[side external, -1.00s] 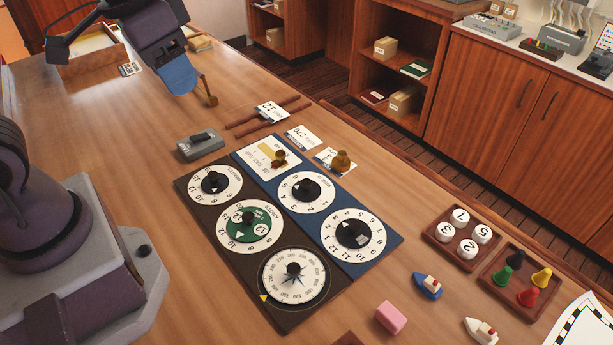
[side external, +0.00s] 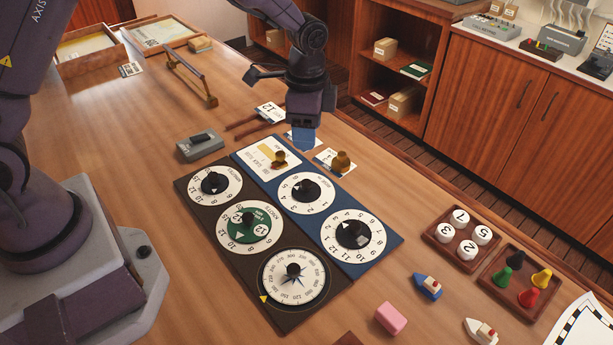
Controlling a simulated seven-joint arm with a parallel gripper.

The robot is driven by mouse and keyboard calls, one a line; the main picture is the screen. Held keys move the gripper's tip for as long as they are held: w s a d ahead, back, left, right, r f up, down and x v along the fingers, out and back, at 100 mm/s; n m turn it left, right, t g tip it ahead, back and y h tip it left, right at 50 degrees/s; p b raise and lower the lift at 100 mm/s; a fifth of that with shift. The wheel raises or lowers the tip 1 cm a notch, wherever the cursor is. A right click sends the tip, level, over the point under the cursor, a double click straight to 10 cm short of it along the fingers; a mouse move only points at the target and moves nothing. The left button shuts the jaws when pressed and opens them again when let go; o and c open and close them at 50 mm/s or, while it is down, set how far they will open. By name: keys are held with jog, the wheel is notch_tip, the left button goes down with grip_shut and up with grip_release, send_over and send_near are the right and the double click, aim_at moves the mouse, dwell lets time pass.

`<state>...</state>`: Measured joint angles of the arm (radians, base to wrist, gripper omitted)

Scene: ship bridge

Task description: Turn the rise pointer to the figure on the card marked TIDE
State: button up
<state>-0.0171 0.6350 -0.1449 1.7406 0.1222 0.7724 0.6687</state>
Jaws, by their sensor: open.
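My gripper (side external: 303,139) is open, pointing down with blue fingertips just above or at a white card behind the dial board. No held object shows in it. The card under my gripper is mostly hidden. I cannot read TIDE on any card.
The brown panel (side external: 240,285) holds three more dials, left of the blue one. A brass knob (side external: 279,158) stands on the blue panel's label. Trays of pegs and discs are right.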

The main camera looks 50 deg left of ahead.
aim_at(306, 182)
notch_tip(306, 182, down, 12)
jog(key=shift+f, duration=0.15)
jog(key=shift+c, duration=0.5)
jog(key=c, duration=0.8)
jog(key=shift+c, duration=0.2)
jog(key=shift+n, duration=0.4)
jog(key=n, duration=0.3)
jog(key=shift+n, duration=2)
